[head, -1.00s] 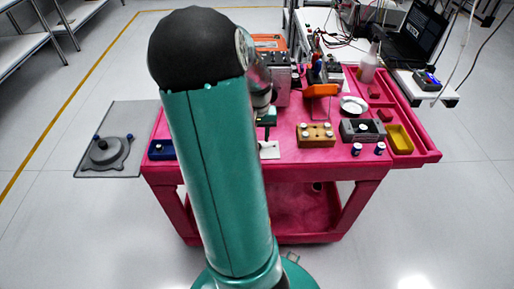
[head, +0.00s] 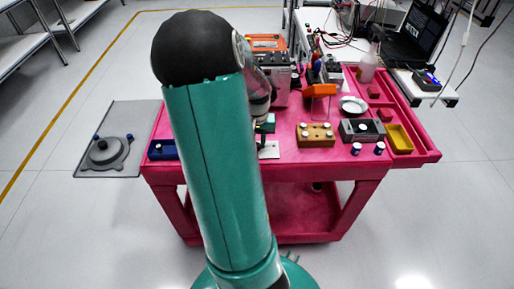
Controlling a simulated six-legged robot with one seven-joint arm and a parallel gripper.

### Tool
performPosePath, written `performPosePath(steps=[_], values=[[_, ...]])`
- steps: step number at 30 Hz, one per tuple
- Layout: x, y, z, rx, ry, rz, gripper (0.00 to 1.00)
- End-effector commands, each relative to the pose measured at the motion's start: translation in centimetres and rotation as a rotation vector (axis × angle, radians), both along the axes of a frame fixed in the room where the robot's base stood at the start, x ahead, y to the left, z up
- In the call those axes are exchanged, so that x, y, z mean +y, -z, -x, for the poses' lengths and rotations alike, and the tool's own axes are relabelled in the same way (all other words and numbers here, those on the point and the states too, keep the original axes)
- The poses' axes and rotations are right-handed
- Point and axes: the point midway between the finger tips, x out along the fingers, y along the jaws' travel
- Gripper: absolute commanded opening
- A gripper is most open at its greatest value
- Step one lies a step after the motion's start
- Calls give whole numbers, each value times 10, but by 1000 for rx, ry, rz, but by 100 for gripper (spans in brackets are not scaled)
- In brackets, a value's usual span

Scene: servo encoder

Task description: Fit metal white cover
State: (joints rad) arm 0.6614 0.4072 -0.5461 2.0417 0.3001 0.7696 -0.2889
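A shallow round white dish-like piece (head: 353,106) lies on the pink cart top (head: 285,152), right of centre; it may be the metal white cover, but I cannot be sure. A flat white piece (head: 269,150) lies near the front edge beside my arm, partly hidden by it. My gripper (head: 262,128) is mostly hidden behind my green arm, above the cart's left-middle part. Its fingers cannot be made out.
A blue block (head: 162,150) is at the left front. An orange-topped machine (head: 268,45) and an orange stand (head: 320,91) are at the back. A laptop (head: 414,38) is behind right.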

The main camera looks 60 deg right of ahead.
Motion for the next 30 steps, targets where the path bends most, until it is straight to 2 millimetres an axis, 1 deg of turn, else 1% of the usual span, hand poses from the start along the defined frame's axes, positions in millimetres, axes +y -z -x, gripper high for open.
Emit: performPosePath(steps=[1,2,5,8,27,30], values=[[0,0,0,0,0,0,7],[0,0,0,0,0,0,1],[0,-1,0,0,0,1,0],[0,-6,-1,-2,0,2,0],[0,-64,-1,-2,0,2,0],[0,-69,0,0,-1,1,0]])
